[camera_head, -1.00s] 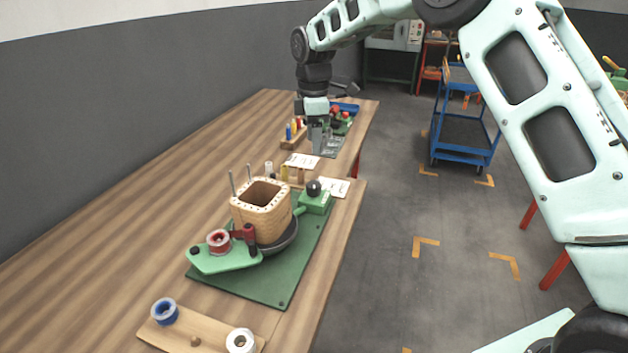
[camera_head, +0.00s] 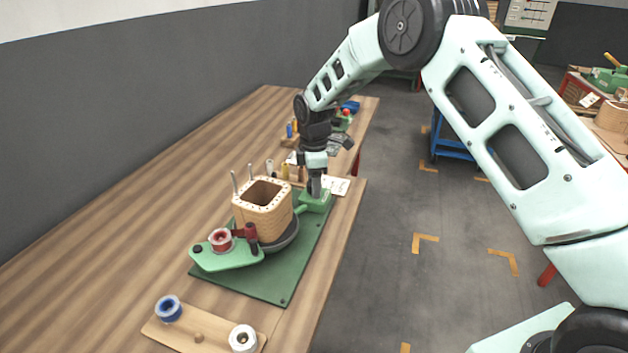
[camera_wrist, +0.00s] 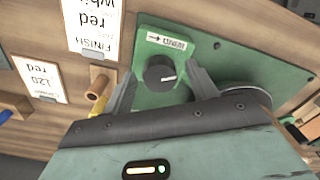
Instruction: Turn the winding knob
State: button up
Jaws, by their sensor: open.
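The winding knob (camera_wrist: 160,73) is a round black knob with a pale mark, on a green block (camera_wrist: 165,98) beside a label with an arrow. In the wrist view it sits between the two spread fingers of my gripper (camera_wrist: 160,88), which is open and does not visibly touch it. In the head view my gripper (camera_head: 314,187) is over the green block (camera_head: 316,202) and hides the knob. The wooden coil former (camera_head: 262,208) stands on the green base plate (camera_head: 268,285), left of the block.
A red spool (camera_head: 221,240) sits on a green arm before the former. A wooden holder (camera_head: 195,338) with a blue spool (camera_head: 168,309) and a white spool (camera_head: 242,339) lies at the front. Printed cards (camera_wrist: 93,28) lie beside the block. Upright pegs stand behind the former.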

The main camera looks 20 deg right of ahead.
jog(key=c, duration=1)
jog(key=shift+m, duration=0.3)
jog(key=m, duration=0.5)
jog(key=shift+m, duration=0.3)
jog(key=m, duration=0.5)
jog(key=shift+r, duration=0.1)
jog(key=m+p, duration=0.1)
jog(key=m, duration=0.6)
jog(key=shift+m, duration=0.3)
jog(key=m, duration=0.5)
jog(key=shift+m, duration=0.4)
jog(key=shift+m+p, duration=0.35)
jog(key=shift+m, duration=0.35)
